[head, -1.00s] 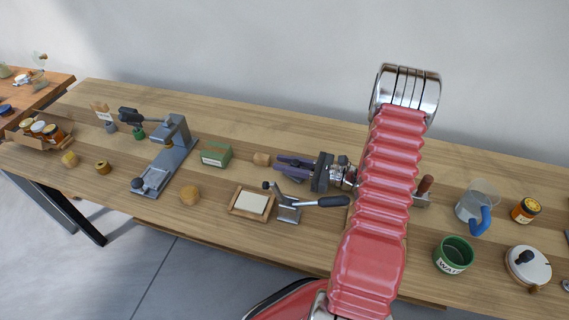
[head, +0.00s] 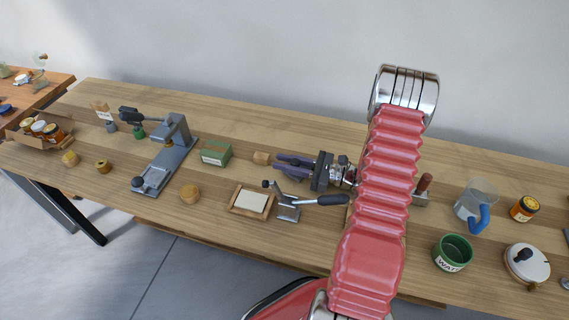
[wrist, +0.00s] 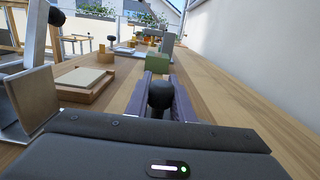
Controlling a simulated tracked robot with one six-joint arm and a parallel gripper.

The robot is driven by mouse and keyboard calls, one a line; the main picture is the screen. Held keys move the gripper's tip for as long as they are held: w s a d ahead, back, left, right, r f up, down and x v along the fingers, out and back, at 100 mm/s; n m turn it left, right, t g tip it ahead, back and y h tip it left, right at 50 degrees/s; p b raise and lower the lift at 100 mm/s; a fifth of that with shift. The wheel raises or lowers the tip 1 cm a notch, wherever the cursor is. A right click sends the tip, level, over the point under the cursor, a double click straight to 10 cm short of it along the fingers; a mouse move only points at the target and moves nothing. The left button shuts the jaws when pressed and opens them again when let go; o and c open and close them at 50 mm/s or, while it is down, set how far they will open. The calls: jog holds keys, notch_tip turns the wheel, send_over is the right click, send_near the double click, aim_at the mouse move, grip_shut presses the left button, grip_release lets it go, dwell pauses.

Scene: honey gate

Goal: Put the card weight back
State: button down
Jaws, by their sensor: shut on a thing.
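My gripper (head: 293,166) reaches left, low over the middle of the bench, with its purple fingers pointing away from the arm. In the wrist view my gripper (wrist: 160,88) is shut on the card weight, whose round black knob (wrist: 161,94) shows between the fingers. The lower part of the weight is hidden by the fingers and gripper body. In the head view I cannot make out the weight. A wooden tray (head: 238,210) with a pale card stack (head: 251,202) lies left of and nearer than the gripper; the stack also shows in the wrist view (wrist: 85,79).
A lever clamp (head: 289,209) with a black handle stands between tray and arm. The bench's back strip is clear.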

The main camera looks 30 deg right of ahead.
jog(key=shift+s+f, duration=0.1)
jog(key=shift+f, duration=0.8)
jog(key=c, duration=1.5)
grip_release()
jog(key=shift+o, duration=0.2)
jog(key=shift+r, duration=0.8)
notch_tip(320, 180, up, 10)
jog(key=shift+a+r, duration=0.1)
